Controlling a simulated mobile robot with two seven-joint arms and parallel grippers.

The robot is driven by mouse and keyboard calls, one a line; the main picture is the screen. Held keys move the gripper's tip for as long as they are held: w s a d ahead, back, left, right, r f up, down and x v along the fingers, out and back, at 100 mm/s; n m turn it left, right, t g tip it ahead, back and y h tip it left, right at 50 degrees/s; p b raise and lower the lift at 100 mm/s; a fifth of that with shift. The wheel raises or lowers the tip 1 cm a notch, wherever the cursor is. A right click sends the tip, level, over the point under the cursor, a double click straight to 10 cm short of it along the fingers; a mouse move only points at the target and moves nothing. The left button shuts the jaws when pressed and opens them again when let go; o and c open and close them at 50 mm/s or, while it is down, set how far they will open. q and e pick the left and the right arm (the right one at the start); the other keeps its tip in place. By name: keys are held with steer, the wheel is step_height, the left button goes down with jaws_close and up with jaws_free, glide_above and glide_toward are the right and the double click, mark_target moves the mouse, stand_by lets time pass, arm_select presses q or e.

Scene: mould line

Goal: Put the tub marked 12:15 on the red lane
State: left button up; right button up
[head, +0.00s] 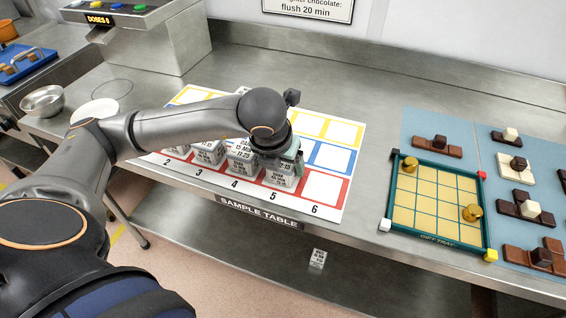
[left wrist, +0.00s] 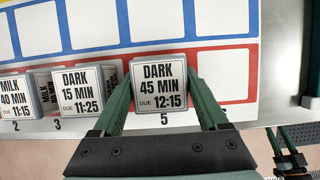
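The tub marked 12:15 (left wrist: 160,88) is a small block labelled DARK 45 MIN. It stands on the red lane, the front row of the sample mat (head: 326,190), above number 5, and also shows in the head view (head: 281,178). My left gripper (head: 287,160) is over it, pointing down. In the left wrist view its green fingers (left wrist: 160,78) lie along both sides of the tub and look shut on it.
Tub 11:25 (left wrist: 90,90) stands close left of the left finger, with other tubs further left. Red square 6 (head: 322,188) is empty. The gift tray (head: 436,238) and chocolates (head: 438,146) are to the right. Another tub (head: 318,259) is below the table's front edge.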

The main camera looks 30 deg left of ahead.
arm_select(q)
steer(key=o, duration=0.3)
steer(key=shift+r, duration=0.45)
steer(key=v, duration=1.1)
steer(key=shift+s+d+r+p, duration=0.1)
steer(key=shift+s+r+p, duration=0.1)
steer(key=shift+s+p, duration=0.15)
